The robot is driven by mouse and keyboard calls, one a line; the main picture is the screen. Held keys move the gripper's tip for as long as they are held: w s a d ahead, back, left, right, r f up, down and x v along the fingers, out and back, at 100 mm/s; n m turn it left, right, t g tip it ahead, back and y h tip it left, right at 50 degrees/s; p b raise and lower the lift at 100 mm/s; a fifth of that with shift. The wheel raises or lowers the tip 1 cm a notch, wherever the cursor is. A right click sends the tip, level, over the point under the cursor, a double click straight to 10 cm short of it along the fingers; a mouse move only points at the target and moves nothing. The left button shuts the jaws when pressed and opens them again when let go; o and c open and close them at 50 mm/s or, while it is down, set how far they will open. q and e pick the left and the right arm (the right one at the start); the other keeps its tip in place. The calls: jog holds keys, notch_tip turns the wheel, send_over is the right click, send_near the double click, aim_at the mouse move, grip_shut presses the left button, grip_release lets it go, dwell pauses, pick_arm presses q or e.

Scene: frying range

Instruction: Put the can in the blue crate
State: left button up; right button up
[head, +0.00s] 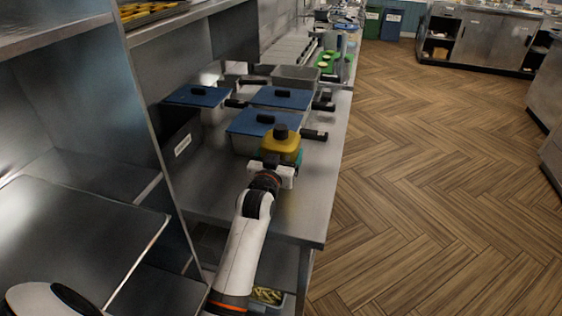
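I cannot make out a clear can. A yellow container with a black knob (281,143) stands on the steel counter, with something teal at its lower right. My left gripper (272,162) is right at its near side. Its fingertips are too small and hidden to show whether they are open or touching it. No blue crate is plainly recognisable. A bluish-grey bin (262,308) with yellow-green pieces in it is partly visible on the lower shelf, behind my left forearm. My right gripper is not in view.
Several pans with blue lids (257,122) crowd the counter (312,205) beyond and left of the yellow container, with black handles sticking out. A metal shelf unit (75,230) stands close on the left. The wooden floor (440,190) to the right is clear.

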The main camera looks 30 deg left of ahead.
pick_arm(q)
jog(key=shift+f, duration=2.05)
jog(key=shift+f, duration=0.1)
jog(key=o, duration=1.1)
jog(key=shift+c, duration=0.2)
jog(key=shift+s, duration=0.1)
